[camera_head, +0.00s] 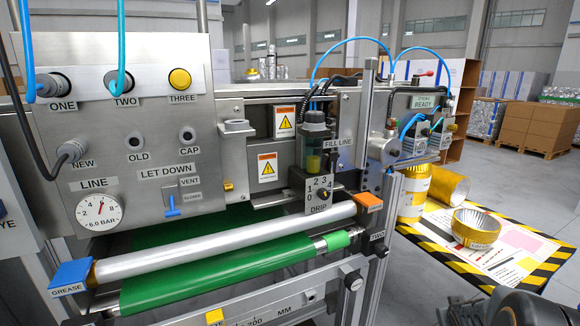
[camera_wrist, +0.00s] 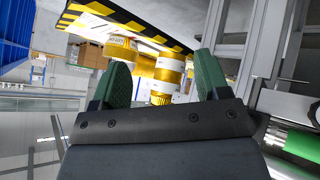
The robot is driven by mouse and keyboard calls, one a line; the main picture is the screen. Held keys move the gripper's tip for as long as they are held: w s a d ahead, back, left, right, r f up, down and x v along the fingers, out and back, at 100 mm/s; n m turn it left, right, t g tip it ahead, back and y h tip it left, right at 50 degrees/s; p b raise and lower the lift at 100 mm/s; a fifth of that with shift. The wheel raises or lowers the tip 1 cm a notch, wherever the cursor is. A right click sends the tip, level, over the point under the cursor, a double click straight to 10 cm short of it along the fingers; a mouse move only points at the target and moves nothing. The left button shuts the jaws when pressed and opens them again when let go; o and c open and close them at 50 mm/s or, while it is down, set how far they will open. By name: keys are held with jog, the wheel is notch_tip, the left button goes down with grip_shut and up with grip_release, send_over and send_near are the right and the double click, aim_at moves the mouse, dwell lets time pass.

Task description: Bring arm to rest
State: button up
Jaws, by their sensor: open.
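My gripper (camera_wrist: 162,64) shows in the wrist view with its two green fingers apart. Nothing is between them. Gold cups (camera_wrist: 170,66) show beyond the fingers, apart from them, with the striped table edge (camera_wrist: 110,14). In the head view no gripper fingers show; a dark grey arm part, which looks like mine, fills the lower right corner.
The press machine (camera_head: 150,150) with its green roller (camera_head: 220,272) fills the left and middle. A table with a black-and-yellow border (camera_head: 546,284) bears a gold bowl-like cup (camera_head: 476,229) and other gold cups (camera_head: 414,192).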

jog(key=s+a+r+g+y+p, duration=0.1)
jog(key=s+a+r+p, duration=0.2)
jog(key=a+r+p, duration=0.2)
jog(key=s+a+r+g+y+p, duration=0.1)
jog(key=s+a+r+p, duration=0.3)
jog(key=a+r, duration=0.7)
jog(key=s+a+r+n+g+y+p, duration=0.1)
jog(key=s+a+r+y+p, duration=0.1)
jog(key=s+a+r+p, duration=0.2)
jog(key=a+r+p, duration=0.2)
jog(key=a+r, duration=0.2)
jog(key=a, duration=0.1)
jog(key=shift+s+a+r+g+y, duration=0.25)
jog(key=shift+a+r+g+y, duration=0.05)
jog(key=shift+a+y, duration=0.1)
jog(key=shift+c, duration=0.2)
